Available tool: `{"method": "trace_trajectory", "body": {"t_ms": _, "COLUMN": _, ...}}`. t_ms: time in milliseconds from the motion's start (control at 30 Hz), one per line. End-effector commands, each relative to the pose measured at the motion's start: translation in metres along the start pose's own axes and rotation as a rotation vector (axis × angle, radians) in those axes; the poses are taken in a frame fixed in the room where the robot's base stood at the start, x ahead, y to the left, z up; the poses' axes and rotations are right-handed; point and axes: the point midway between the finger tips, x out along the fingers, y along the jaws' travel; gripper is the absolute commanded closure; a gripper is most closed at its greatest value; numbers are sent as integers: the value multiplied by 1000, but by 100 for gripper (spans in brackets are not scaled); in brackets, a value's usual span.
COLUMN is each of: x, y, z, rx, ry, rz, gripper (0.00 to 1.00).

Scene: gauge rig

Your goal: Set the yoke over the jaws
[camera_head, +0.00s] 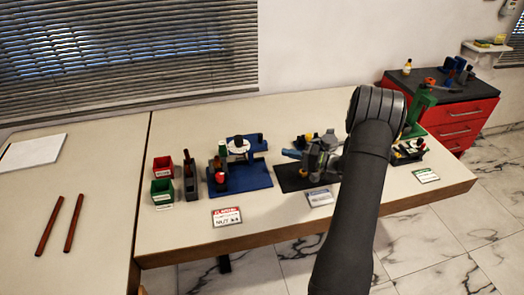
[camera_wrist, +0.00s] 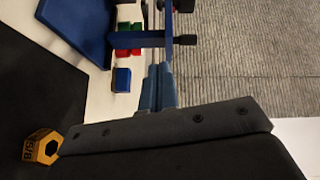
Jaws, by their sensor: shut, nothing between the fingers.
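My gripper (camera_head: 286,152) is shut and empty, with its blue-grey fingers pointing left over the black mat (camera_head: 288,181) in the middle of the bench. In the wrist view the fingers (camera_wrist: 160,85) lie side by side above the dark palm. A blue bar with a black block (camera_wrist: 122,41) shows near the fingertips. I cannot tell for certain which part is the yoke or the jaws; my arm and gripper hide much of the middle station. A blue station (camera_head: 242,170) with a white dial stands to the left.
A yellow hexagonal piece marked 5/8 (camera_wrist: 43,147) sits by my palm. Red (camera_head: 163,168) and green (camera_head: 162,192) bins stand left. A green stand (camera_head: 418,108) is right of my arm. Label cards line the front edge. Two dark red rods (camera_head: 74,222) lie at far left.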

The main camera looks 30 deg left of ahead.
Motion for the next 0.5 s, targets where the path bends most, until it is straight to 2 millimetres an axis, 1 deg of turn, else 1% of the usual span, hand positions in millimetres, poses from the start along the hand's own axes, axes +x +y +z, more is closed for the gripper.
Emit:
{"method": "trace_trajectory", "body": {"t_ms": 33, "x": -9, "y": 12, "z": -2, "rx": 79, "ry": 58, "rz": -4, "gripper": 100}}
{"method": "trace_trajectory", "body": {"t_ms": 100, "x": -16, "y": 22, "z": -5, "rx": 159, "ry": 119, "rz": -9, "gripper": 100}}
{"method": "trace_trajectory", "body": {"t_ms": 233, "x": -20, "y": 30, "z": -7, "rx": 225, "ry": 167, "rz": -16, "gripper": 100}}
{"method": "trace_trajectory", "body": {"t_ms": 367, "x": -6, "y": 31, "z": -10, "rx": 227, "ry": 167, "rz": -16, "gripper": 100}}
{"method": "trace_trajectory", "body": {"t_ms": 467, "x": 12, "y": 30, "z": -12, "rx": 225, "ry": 164, "rz": -17, "gripper": 100}}
{"method": "trace_trajectory", "body": {"t_ms": 500, "x": 21, "y": 30, "z": -14, "rx": 224, "ry": 163, "rz": -16, "gripper": 100}}
